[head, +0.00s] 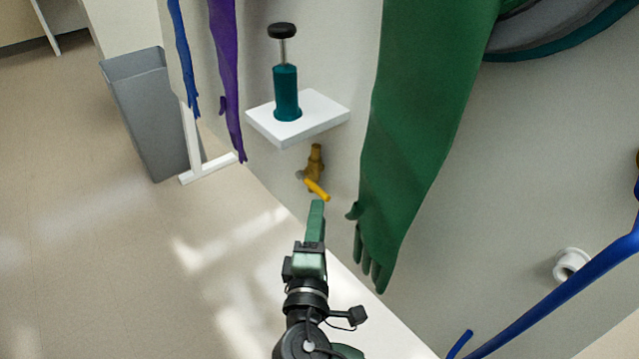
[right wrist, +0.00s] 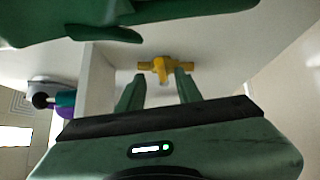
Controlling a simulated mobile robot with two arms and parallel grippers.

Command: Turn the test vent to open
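The test vent is a small brass valve (head: 315,160) on the pale wall, below a white shelf. Its yellow lever (head: 317,189) slants down to the right in the head view. In the right wrist view the brass valve (right wrist: 146,66) runs across the picture, with the yellow lever (right wrist: 161,69) at its middle. My right gripper (head: 317,206) points at the lever from below in the head view. In the right wrist view its two fingers (right wrist: 159,84) are apart, with the lever just past the gap between their tips. Contact cannot be told. My left gripper is out of view.
A long green glove (head: 425,120) hangs close to the right of the valve. A teal hand pump (head: 286,92) with a black knob stands on the white shelf (head: 325,112). Purple (head: 226,70) and blue (head: 184,55) gloves hang left. A grey bin (head: 148,110) stands beyond open floor.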

